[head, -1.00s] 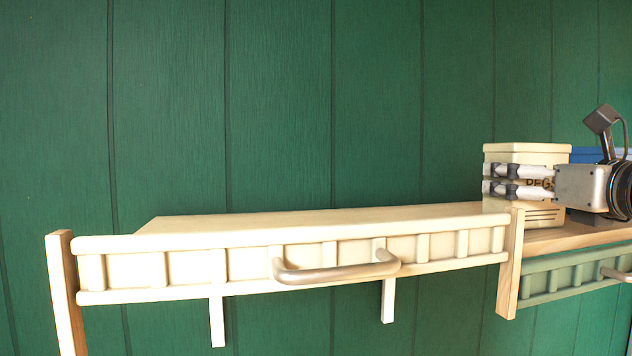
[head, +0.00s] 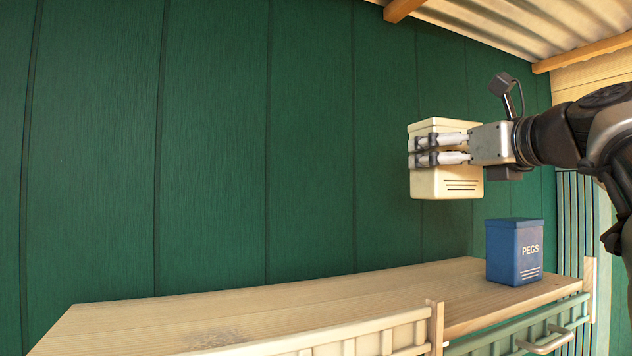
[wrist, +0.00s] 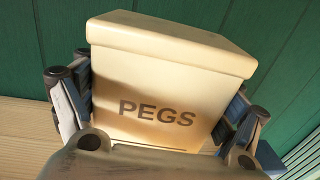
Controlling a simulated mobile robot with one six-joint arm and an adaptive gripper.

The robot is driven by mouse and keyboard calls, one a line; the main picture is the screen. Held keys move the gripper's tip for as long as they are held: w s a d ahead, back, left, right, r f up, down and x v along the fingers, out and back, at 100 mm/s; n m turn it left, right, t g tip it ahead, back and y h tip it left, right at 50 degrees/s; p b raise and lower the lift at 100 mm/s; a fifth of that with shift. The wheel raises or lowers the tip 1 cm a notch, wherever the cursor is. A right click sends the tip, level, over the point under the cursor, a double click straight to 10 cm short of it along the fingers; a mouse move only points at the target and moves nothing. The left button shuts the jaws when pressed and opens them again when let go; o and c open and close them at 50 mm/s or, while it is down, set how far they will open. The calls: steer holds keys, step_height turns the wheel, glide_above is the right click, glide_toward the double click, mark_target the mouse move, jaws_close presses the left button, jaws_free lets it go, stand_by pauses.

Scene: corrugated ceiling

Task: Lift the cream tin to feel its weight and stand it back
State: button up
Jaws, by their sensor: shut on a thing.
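The cream tin (head: 452,184) is a lidded box with dark stripes low on its front. In the head view it hangs in the air, well above the wooden shelf (head: 330,294). My gripper (head: 430,150) is shut on it, with the fingers across its upper half. In the wrist view the cream tin (wrist: 165,90) shows the word PEGS on its face, and its lid is on. The fingers of my gripper (wrist: 160,105) press on its two sides. The tin looks about upright in the head view.
A blue tin (head: 514,252) marked PEGS stands on the shelf's right part, below my arm. The shelf left of it is bare. A cream rail (head: 340,345) and a green rail with a handle (head: 550,340) run along the front. The green wall (head: 220,150) is behind.

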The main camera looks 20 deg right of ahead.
step_height(320, 180, up, 3)
steer(key=shift+f+p, duration=0.1)
steer(key=shift+p, duration=0.35)
